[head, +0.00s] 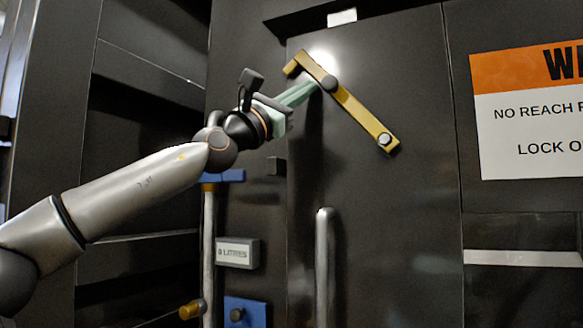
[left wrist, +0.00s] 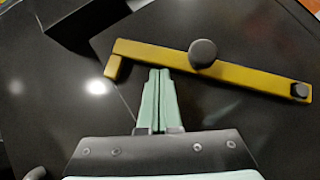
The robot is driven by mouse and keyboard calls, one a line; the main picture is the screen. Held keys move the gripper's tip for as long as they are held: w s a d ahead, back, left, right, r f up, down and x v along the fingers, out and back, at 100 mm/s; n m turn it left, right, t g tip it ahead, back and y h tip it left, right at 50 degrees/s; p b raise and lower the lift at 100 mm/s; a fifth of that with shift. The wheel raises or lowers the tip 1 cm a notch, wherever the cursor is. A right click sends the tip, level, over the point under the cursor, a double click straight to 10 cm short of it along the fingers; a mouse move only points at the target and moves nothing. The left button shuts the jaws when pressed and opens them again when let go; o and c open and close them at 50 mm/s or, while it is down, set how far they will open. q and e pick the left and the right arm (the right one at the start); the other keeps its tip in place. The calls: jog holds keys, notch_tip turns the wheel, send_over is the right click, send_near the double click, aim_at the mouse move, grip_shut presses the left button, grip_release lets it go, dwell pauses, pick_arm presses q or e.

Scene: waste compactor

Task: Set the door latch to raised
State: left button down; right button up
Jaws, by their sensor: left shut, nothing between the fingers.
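The door latch (head: 358,108) is a yellow bar on the dark door (head: 400,190). In the head view it slants from upper left down to lower right, with a dark round knob near its middle and a bolt at its lower right end. It also shows in the left wrist view (left wrist: 255,78), with a short hooked end at left. My left gripper (head: 312,87) has pale green fingers, shut and empty, with tips close to the bar near the knob. In the left wrist view the fingertips (left wrist: 158,72) are just below the bar; I cannot tell whether they touch. My right gripper is out of view.
A grey vertical handle (head: 325,265) stands on the door below the latch. A warning sign (head: 530,110) is at right. A small "0 LITRES" display (head: 237,253), a pipe and blue parts are at lower left of the door.

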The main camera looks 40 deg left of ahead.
pick_arm(q)
jog(key=shift+s+r, duration=0.15)
jog(key=shift+r, duration=0.2)
jog(key=shift+s+r, duration=0.1)
jog(key=shift+r, duration=0.05)
jog(key=shift+s+d+f+b, duration=0.1)
jog(key=shift+f+b, duration=0.25)
jog(key=shift+b, duration=0.05)
jog(key=b+v, duration=0.6)
jog(key=v, duration=0.6)
jog(key=shift+f+b, duration=0.2)
jog(key=shift+b, duration=0.2)
